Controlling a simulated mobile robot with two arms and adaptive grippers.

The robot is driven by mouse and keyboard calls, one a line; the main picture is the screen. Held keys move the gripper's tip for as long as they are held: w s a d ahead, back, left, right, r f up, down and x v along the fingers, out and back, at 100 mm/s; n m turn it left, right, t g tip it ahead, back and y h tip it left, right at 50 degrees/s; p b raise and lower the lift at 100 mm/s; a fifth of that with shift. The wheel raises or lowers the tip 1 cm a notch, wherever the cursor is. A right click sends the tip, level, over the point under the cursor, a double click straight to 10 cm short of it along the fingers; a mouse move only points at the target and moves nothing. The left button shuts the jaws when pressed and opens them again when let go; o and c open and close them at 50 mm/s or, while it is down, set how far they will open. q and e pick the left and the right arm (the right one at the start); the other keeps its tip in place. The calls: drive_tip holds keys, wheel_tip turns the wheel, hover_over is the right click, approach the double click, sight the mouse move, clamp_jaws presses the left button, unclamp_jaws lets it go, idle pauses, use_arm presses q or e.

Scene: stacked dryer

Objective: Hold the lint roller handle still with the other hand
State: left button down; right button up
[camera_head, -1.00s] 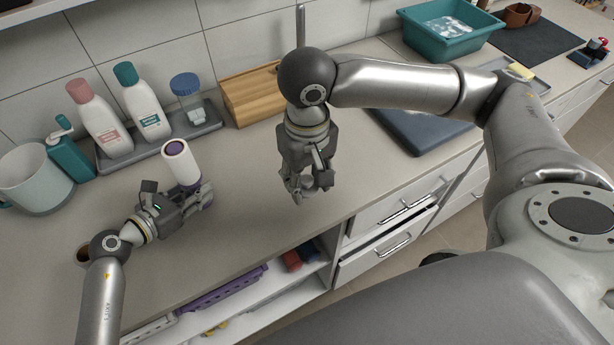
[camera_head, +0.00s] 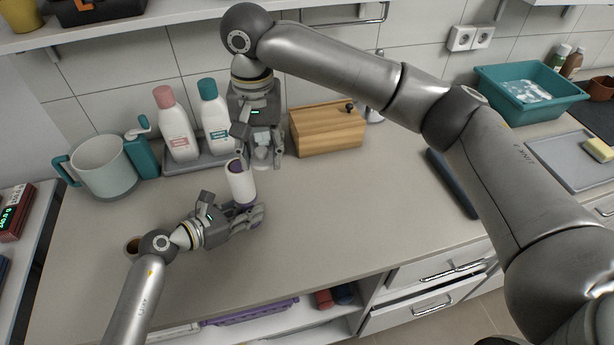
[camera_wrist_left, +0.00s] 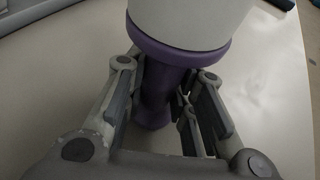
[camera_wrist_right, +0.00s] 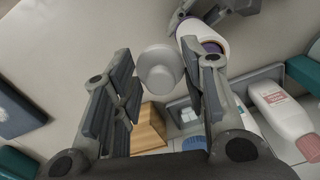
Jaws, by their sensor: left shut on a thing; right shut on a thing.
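The lint roller (camera_head: 240,182) is a white roll with a purple core. It stands nearly upright in my left gripper (camera_head: 246,212). In the left wrist view, the left gripper (camera_wrist_left: 160,108) is shut on its purple handle (camera_wrist_left: 155,95), below the purple collar and white roll (camera_wrist_left: 190,20). My right gripper (camera_head: 262,162) is just behind and right of the roll. In the right wrist view, a small white rounded thing (camera_wrist_right: 158,70) is between the right gripper's fingers (camera_wrist_right: 162,85). The roll (camera_wrist_right: 207,42) shows beside the right-hand finger, outside the jaws; I cannot tell whether they touch.
A tray (camera_head: 190,165) with pink-capped (camera_head: 175,125) and teal-capped (camera_head: 213,115) bottles stands behind. A wooden box (camera_head: 325,130) is right of my right gripper. A mug (camera_head: 103,165) and a teal dispenser (camera_head: 140,155) stand at left. The front middle counter (camera_head: 340,215) is clear.

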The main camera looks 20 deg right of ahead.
sight(237, 166)
drive_tip(key=shift+m, duration=0.4)
drive_tip(key=a+r, duration=0.1)
drive_tip(key=w+a+r, duration=0.1)
drive_tip(key=a, duration=0.1)
drive_tip(key=w+a+r, duration=0.1)
drive_tip(key=a, duration=0.1)
drive_tip(key=shift+w, duration=0.15)
drive_tip(key=shift+f, duration=1.9)
drive_tip(key=shift+f, duration=0.55)
drive_tip(key=o, duration=0.7)
drive_tip(key=shift+o, duration=0.2)
